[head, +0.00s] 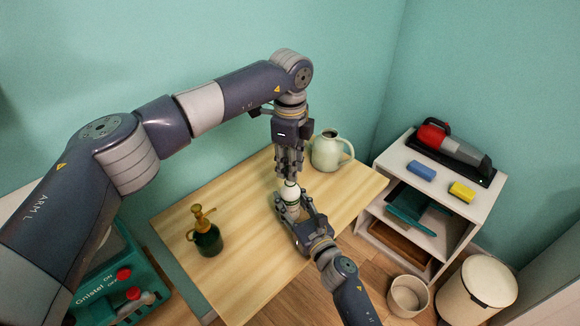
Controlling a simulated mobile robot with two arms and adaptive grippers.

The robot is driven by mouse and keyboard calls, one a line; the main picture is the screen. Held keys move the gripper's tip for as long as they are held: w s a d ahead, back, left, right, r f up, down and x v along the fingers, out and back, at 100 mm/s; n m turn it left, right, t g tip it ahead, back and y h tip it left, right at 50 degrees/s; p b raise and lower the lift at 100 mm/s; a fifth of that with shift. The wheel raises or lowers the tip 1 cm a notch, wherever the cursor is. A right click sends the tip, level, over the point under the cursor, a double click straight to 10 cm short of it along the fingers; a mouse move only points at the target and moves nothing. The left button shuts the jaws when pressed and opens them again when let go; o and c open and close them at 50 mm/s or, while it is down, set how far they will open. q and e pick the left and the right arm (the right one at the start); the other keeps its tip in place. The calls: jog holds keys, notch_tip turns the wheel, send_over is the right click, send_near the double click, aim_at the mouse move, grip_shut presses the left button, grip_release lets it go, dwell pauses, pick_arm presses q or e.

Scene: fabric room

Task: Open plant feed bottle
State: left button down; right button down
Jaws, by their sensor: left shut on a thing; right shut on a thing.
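The plant feed bottle (291,196) is white with a dark green band and stands upright over the wooden table. My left gripper (290,178) points straight down from above and is shut on the top of the bottle, where the cap sits. The cap itself is hidden between its fingers. My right gripper (293,215) comes in from the lower right and is shut around the lower body of the bottle. The bottle's base is mostly hidden by the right gripper, so I cannot tell whether it touches the table.
A green spray bottle (207,238) with a brass top stands on the table (255,270) at left. A pale green jug (327,150) stands behind the grippers. A white shelf (398,157) at right holds a handheld vacuum (450,147) and blue and yellow blocks. The table's front left is clear.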

dwell(0.3)
pick_arm(q)
jog(key=shift+r, duration=2.05)
pick_arm(e)
jog(key=c, duration=0.9)
grip_release()
jog(key=shift+o, duration=0.2)
